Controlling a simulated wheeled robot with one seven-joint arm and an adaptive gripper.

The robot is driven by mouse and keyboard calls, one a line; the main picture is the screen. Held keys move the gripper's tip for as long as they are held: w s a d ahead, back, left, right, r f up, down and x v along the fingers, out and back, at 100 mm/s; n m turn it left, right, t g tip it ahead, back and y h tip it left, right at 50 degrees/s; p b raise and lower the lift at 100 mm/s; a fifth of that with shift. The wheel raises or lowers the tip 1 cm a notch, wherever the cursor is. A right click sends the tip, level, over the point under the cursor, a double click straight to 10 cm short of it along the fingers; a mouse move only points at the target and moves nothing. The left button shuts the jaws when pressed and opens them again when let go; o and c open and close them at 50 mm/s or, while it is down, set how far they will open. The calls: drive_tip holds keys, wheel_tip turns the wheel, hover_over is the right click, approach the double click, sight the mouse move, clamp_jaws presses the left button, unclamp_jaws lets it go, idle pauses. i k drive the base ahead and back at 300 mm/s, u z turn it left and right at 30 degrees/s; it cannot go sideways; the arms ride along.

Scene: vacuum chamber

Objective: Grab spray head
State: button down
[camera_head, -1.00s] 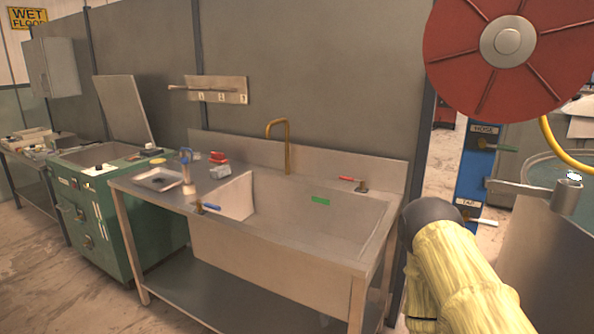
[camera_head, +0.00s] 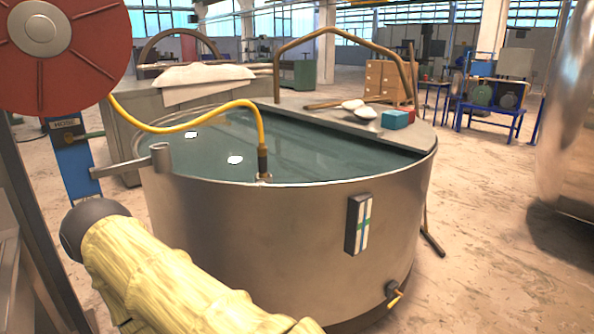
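The likely spray head (camera_head: 263,161) is a dark, narrow piece at the end of a yellow hose (camera_head: 190,125). It is upright at the near rim of a large round metal tank (camera_head: 290,235) filled with dark liquid. The hose arches left over the liquid towards a red reel (camera_head: 55,45) at the upper left. Part of my arm, in a yellow cover with a dark round joint, shows at the lower left, in front of the tank. My gripper is not visible.
A metal bracket with a short tube (camera_head: 160,157) is at the tank's left rim. A board (camera_head: 345,122) across the tank's back bears a blue block (camera_head: 395,119) and pale objects. A drain tap (camera_head: 393,293) sticks out low at the right. The floor right of the tank is mostly clear.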

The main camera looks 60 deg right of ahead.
sight(262, 152)
drive_tip(key=z, duration=3.25)
drive_tip(key=i, duration=2.15)
drive_tip(key=u, duration=2.4)
